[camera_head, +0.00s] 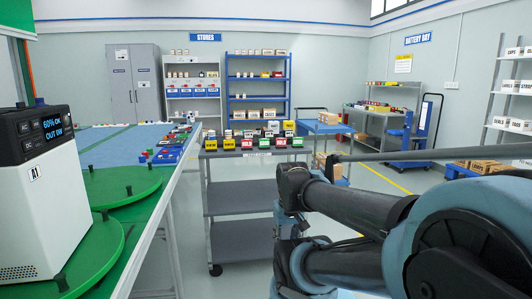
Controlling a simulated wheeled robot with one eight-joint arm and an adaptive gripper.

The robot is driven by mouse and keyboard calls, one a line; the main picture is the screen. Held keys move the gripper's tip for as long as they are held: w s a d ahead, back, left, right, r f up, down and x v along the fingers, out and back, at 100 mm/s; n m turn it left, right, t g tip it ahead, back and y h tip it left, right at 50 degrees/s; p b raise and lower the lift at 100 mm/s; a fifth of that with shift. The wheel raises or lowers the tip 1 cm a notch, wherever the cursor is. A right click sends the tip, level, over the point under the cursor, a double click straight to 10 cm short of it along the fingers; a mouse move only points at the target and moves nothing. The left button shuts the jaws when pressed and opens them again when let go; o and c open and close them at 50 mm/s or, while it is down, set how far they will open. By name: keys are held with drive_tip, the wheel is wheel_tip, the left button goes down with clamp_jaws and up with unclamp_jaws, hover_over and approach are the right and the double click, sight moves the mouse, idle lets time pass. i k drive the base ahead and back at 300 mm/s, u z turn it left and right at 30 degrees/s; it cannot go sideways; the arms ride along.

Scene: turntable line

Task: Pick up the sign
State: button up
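Several small, coloured, sign-like blocks stand in a row along the front of the grey cart's (255,156) top: a yellow one (211,145) at the left, then green and red ones such as this red sign (280,142). Their lettering is too small to read surely. Wall signs also show: a blue "STORES" sign (205,37) and a blue "BATTERY BAY" sign (418,39). I cannot tell which sign the task names. My arm fills the lower right, in front of the cart's right side. My gripper is not visible.
At left, a white machine (46,205) with a dark display stands by green turntables (122,184) and a long blue-topped table (125,140). Shelves (258,78) stand at the back. A blue cart (322,127) and a blue-framed lift (420,130) stand farther right. Grey floor shows between them.

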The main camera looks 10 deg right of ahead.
sight(264, 144)
drive_tip(key=z, duration=0.25)
drive_tip(key=i, duration=1.3)
drive_tip(key=u, duration=0.25)
